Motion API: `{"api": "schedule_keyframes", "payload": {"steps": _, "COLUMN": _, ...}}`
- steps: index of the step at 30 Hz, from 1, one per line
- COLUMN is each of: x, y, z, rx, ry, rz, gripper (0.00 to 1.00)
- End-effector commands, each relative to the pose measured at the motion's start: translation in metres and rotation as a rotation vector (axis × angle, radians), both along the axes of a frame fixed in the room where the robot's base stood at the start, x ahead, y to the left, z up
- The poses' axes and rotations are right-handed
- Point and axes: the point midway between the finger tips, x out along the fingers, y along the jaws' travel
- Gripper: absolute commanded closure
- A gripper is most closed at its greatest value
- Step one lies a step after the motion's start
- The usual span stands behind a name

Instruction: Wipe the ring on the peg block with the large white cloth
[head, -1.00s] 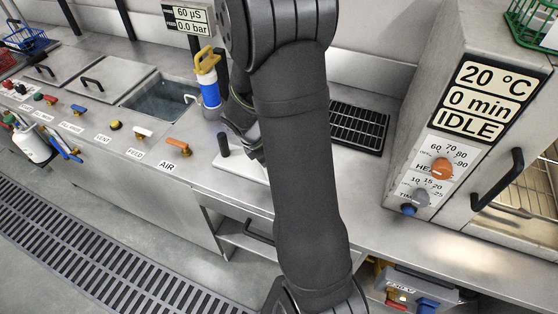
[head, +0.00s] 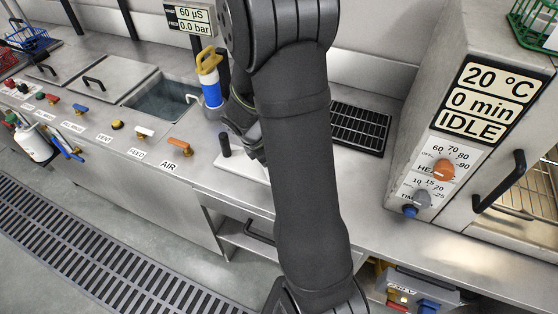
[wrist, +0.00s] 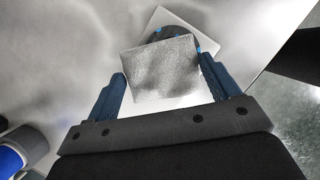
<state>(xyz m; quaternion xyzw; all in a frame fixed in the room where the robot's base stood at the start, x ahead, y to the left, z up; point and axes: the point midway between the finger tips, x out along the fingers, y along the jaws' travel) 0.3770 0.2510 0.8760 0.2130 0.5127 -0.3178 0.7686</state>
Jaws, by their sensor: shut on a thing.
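My gripper (wrist: 163,88) has its two blue fingers on either side of a light grey, speckled square cloth (wrist: 160,66), and is shut on it. The cloth lies in front of a dark round ring with blue marks (wrist: 178,35) and hides much of it. The ring is at the white peg block (wrist: 207,40); whether the cloth touches the ring I cannot tell. In the head view my arm hides most of the gripper and the cloth. The white block (head: 233,168) shows left of the arm, with a dark upright peg (head: 224,145).
A blue and white bottle with a yellow handle (head: 210,85) stands behind the block, beside a sink (head: 163,97). A black rack (head: 360,127) lies right of my arm. An oven (head: 470,130) is further right. Valves, including the orange one (head: 180,142), line the front edge.

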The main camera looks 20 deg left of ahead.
Motion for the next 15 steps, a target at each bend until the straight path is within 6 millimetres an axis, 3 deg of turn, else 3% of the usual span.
{"api": "schedule_keyframes", "payload": {"steps": 12, "x": 0.0, "y": -0.042, "z": -0.001, "rx": -0.003, "ry": 0.001, "rz": -0.006, "gripper": 0.4}}
{"api": "schedule_keyframes", "payload": {"steps": 15, "x": 0.001, "y": -0.043, "z": 0.008, "rx": 0.0, "ry": -0.002, "rz": -0.004, "gripper": 0.4}}
